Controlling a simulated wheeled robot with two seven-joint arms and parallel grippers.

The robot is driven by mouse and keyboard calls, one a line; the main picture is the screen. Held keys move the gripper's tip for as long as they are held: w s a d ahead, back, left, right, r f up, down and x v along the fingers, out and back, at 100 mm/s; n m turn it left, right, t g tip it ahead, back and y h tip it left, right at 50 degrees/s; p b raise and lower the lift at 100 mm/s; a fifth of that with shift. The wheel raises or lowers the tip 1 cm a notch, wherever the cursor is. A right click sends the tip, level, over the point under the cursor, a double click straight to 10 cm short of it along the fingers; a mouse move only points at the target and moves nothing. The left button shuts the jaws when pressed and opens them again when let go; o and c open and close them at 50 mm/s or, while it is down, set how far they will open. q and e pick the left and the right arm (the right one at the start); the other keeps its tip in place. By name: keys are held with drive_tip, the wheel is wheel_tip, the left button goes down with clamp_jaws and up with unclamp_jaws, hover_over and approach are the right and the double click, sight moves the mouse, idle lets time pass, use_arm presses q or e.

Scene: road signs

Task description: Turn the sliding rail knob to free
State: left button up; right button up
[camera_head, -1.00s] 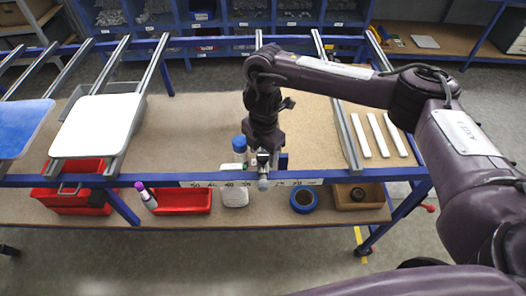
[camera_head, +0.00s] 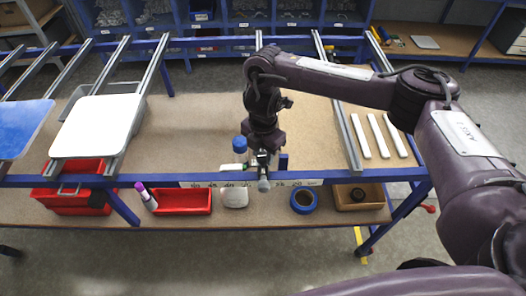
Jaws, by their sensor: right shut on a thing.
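The sliding rail knob (camera_head: 263,184) is a small grey cylinder at the front edge of the blue table frame, by the numbered scale strip (camera_head: 300,183). My right gripper (camera_head: 263,160) points down at the front edge, shut on the knob. The fingers and the knob's exact turn angle are too small to make out clearly. The rail (camera_head: 258,40) of this knob runs back from there and is mostly hidden behind my right arm. My left gripper is not in view.
A white sign (camera_head: 97,125) and a blue sign (camera_head: 20,127) rest on rails at left. A blue-capped bottle (camera_head: 240,149) stands close to my right gripper. White strips (camera_head: 378,136) lie at right. Red bins (camera_head: 182,202) and a blue tape roll (camera_head: 303,200) sit on the lower shelf.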

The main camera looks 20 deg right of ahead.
drive_tip(key=n, duration=0.8)
drive_tip(key=shift+n+b, duration=0.3)
drive_tip(key=shift+b, duration=0.1)
drive_tip(key=n+b, duration=0.1)
drive_tip(key=n, duration=0.3)
drive_tip(key=shift+n, duration=0.3)
drive_tip(key=shift+n+b, duration=0.3)
drive_tip(key=shift+n, duration=1.6)
drive_tip(key=o, duration=1)
drive_tip(key=shift+r, duration=0.1)
